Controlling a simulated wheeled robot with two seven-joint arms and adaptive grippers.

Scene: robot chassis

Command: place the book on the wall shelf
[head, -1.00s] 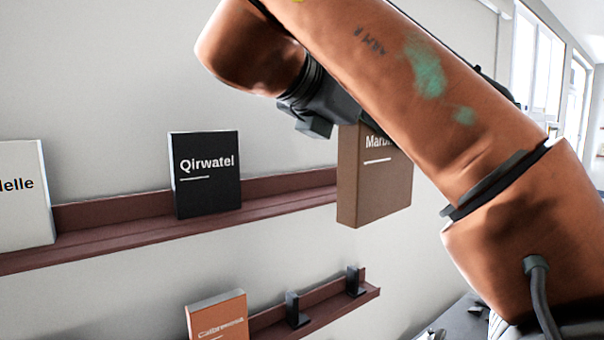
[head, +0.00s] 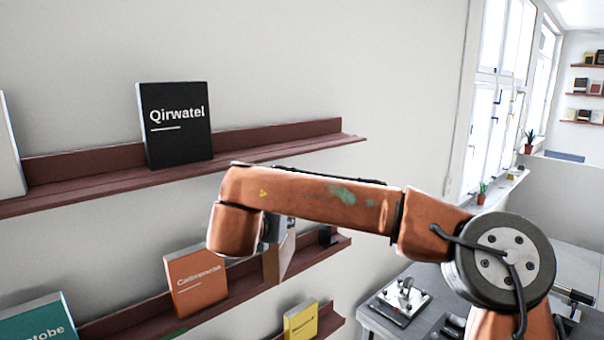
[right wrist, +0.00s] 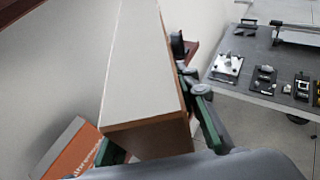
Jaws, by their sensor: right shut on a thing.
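The brown book (head: 285,252) is upright in my right gripper, in front of the middle wall shelf (head: 328,260) in the head view. My arm hides most of it. In the right wrist view the book (right wrist: 150,135) stands between the green-padded fingers of my right gripper (right wrist: 160,150), which is shut on it. An orange book (head: 196,282) stands on the same shelf, left of the held book; it also shows in the right wrist view (right wrist: 68,150). A black bookend (head: 327,236) stands near the shelf's right end. Whether the held book touches the shelf I cannot tell. My left gripper is not in view.
The upper shelf (head: 270,145) holds a black book (head: 175,124) and a white book (head: 8,150). A yellow book (head: 300,320) and a teal book (head: 40,320) are lower down. A grey workbench (head: 385,320) with tools stands at right, below windows.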

